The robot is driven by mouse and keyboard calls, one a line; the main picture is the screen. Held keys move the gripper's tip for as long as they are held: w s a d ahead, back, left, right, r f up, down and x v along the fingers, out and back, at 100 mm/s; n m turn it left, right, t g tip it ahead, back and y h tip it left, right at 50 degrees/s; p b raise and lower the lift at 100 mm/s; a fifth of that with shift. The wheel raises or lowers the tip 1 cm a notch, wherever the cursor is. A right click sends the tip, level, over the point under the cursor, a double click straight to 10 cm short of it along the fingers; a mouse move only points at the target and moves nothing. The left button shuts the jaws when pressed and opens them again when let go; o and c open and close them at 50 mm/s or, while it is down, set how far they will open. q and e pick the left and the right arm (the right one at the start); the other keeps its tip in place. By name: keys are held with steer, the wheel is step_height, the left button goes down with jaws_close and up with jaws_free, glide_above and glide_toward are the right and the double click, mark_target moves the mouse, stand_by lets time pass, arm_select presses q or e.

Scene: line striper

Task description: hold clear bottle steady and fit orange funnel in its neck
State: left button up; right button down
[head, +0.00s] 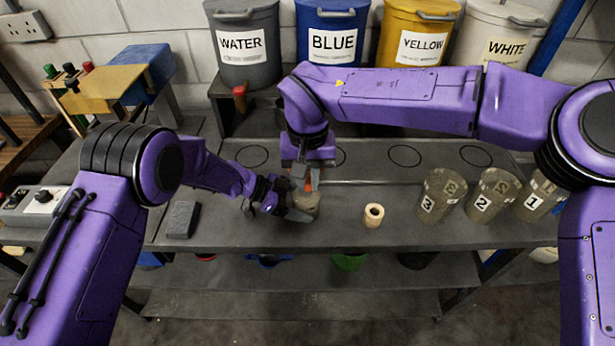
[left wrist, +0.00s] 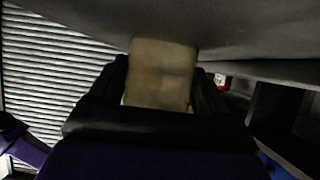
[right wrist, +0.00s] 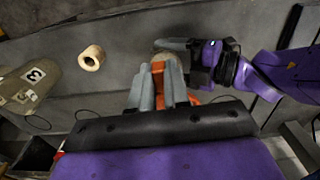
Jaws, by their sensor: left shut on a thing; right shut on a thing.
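The clear bottle (head: 306,207) stands on the grey bench and looks murky brown. My left gripper (head: 290,208) is shut around its side from the left. The bottle fills the space between the fingers in the left wrist view (left wrist: 160,75). My right gripper (head: 303,178) points down from above and is shut on the orange funnel (head: 308,186), directly over the bottle's top. In the right wrist view, orange parts of the funnel (right wrist: 176,66) show around the grey fingers. The fingers hide the neck, so I cannot tell whether the spout is inside it.
A dark grey block (head: 182,219) lies to the left. Labelled buckets (head: 333,32) stand at the back. Bare bench lies in front of the roll.

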steer(key=shift+f, duration=2.05)
stand_by(1.1)
steer(key=shift+f, duration=0.8)
steer(key=c, duration=1)
jaws_free()
steer(key=shift+r, duration=4.05)
arm_select(q)
steer(key=o, duration=0.8)
steer(key=shift+c, duration=0.2)
